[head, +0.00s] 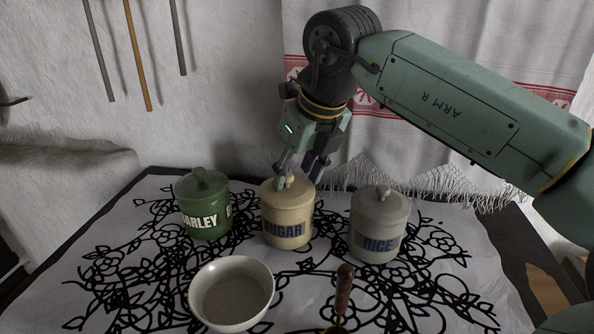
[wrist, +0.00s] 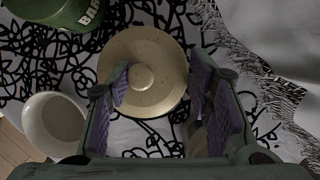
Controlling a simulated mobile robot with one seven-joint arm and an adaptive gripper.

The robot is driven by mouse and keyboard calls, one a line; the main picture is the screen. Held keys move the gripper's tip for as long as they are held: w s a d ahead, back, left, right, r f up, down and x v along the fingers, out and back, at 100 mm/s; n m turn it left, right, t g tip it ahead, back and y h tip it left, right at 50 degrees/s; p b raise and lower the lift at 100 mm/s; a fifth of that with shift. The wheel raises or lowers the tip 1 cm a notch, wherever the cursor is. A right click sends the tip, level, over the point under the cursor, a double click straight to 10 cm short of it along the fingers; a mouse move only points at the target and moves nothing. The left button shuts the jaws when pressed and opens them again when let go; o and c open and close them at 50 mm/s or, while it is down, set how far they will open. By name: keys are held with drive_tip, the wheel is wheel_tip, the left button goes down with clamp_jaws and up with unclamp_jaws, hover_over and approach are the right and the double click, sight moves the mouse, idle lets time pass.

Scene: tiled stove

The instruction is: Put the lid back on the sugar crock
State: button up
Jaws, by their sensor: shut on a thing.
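The cream sugar crock (head: 288,228), labelled SUGAR, stands upright in the middle of the table. Its cream lid (head: 283,196) is on or just over the crock mouth and looks level. I cannot tell whether its rim touches all round. The lid also shows from above in the wrist view (wrist: 150,45), with its round knob (wrist: 143,78) between my fingers. My gripper (head: 298,180) points down and is shut on the lid at the knob. In the wrist view (wrist: 160,86) the left finger is near the knob; the right finger's contact is unclear.
A green barley crock (head: 205,222) stands close on the left, a grey rice crock (head: 377,241) on the right, both lidded. A white bowl (head: 233,325) and a brown-handled utensil (head: 343,290) lie in front. Fringed cloth (head: 410,182) hangs behind.

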drive_tip(key=o, duration=1.6)
drive_tip(key=shift+o, duration=0.7)
drive_tip(key=o, duration=0.4)
drive_tip(key=shift+r+p, duration=2.55)
drive_tip(key=shift+r, duration=1)
drive_tip(key=shift+c, duration=0.2)
